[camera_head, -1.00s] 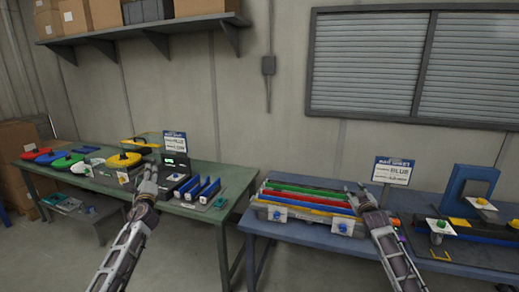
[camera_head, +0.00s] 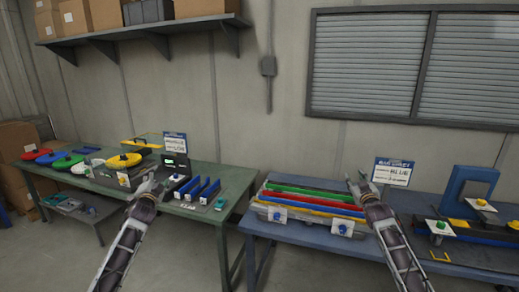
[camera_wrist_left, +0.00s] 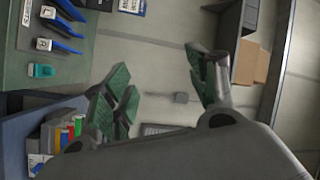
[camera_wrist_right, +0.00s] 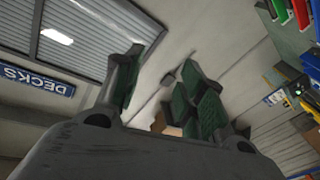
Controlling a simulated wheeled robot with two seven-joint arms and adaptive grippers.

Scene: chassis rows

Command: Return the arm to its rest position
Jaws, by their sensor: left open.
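My left gripper (camera_head: 151,183) is in front of the green table, at the height of its front edge in the head view. In the left wrist view (camera_wrist_left: 165,92) its green-padded fingers are spread with nothing between them. My right gripper (camera_head: 355,182) is in front of the blue table, and in the head view it overlaps the right end of the coloured bars. In the right wrist view (camera_wrist_right: 163,88) its fingers stand apart with only wall between them. Both forearms reach up from the bottom of the head view.
The green table (camera_head: 235,178) carries coloured discs, a small screen device and blue bars (camera_head: 209,191). The blue table (camera_head: 290,232) carries a rack of coloured bars (camera_head: 308,199), a sign (camera_head: 393,172) and a blue stand (camera_head: 468,190). A gap separates the tables.

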